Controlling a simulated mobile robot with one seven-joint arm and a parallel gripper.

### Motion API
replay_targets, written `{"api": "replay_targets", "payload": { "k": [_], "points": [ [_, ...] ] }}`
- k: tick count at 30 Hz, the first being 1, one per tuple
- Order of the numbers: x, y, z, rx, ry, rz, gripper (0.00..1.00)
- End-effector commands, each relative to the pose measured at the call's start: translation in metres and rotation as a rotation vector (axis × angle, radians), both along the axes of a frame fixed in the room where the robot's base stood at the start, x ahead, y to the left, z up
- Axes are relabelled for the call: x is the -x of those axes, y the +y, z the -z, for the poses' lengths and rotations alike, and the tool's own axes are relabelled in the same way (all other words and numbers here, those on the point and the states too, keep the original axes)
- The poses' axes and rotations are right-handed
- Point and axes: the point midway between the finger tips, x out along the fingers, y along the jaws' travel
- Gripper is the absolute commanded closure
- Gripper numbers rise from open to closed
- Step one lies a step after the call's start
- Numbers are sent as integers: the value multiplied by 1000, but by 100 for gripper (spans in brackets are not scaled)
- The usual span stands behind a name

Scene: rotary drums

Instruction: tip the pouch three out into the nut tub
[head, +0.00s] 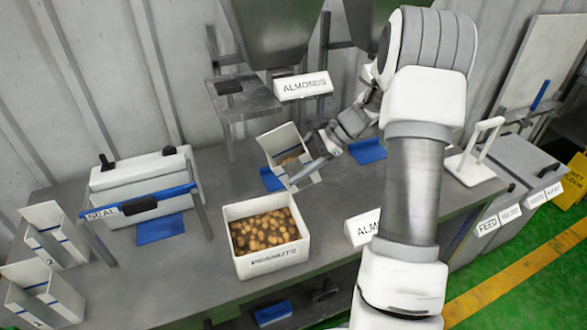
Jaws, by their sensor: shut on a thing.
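A white open-topped pouch (277,146) is in my gripper (318,158), with brown contents showing inside; no number shows on it, so I cannot read whether it is three. The pouch leans a little and is behind and slightly right of the nut tub. My gripper is shut on its right side. The nut tub (264,262) is a white square box marked PEANUTS, standing on the grey bench and holding many brown nuts. The pouch is apart from the tub in the picture; its height above the bench is hard to tell.
Two white pouches (47,240) (36,290) stand at the bench's left end. A sealer (140,175) with a blue bar is behind them. An ALMONDS sign (304,87) hangs behind my gripper; another sign (362,229) stands right of the tub. Bare bench (195,265) lies left of the tub.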

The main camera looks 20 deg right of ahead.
Motion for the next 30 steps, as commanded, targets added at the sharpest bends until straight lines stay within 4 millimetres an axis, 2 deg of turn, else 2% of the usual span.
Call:
{"api": "replay_targets", "payload": {
  "k": [30],
  "points": [
    [-2, -4, 16, 145, -72, 0, 100]
  ]
}}
